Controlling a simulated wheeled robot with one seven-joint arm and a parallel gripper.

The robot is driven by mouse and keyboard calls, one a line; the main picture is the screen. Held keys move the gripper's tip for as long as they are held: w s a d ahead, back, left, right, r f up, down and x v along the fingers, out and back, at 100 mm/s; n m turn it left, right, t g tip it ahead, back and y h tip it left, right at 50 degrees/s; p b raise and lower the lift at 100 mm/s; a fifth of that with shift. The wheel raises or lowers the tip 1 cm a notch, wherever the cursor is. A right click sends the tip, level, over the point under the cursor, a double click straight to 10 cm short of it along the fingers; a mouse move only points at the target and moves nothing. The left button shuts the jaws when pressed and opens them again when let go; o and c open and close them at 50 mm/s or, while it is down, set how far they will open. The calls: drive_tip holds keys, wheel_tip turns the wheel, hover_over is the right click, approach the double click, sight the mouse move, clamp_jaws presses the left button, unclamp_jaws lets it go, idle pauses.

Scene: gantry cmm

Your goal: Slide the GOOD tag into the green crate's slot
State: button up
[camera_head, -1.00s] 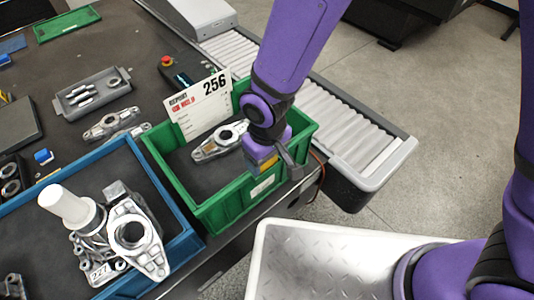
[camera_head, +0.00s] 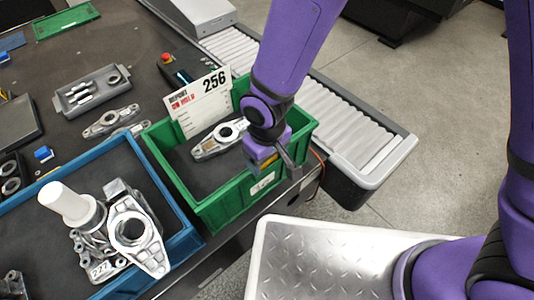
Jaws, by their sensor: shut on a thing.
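The green crate (camera_head: 219,212) stands at the table's right edge, its front wall facing the lower right. A small white tag (camera_head: 262,183) shows flat against this wall, just below my gripper; its print is too small to read. My gripper (camera_head: 272,165) is over the crate's front rim, pointing down, with its jaws shut. The jaws and rim hide the tag's upper part and the slot, so I cannot tell how far the tag sits in it.
A metal part (camera_head: 218,138) lies in the green crate beside a white card marked 256 (camera_head: 201,103). A blue crate (camera_head: 182,243) of metal parts and a white cylinder stands to the left. A roller conveyor (camera_head: 335,125) runs behind, at the right.

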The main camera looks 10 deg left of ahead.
drive_tip(key=o, duration=0.9)
drive_tip(key=shift+r, duration=3.5)
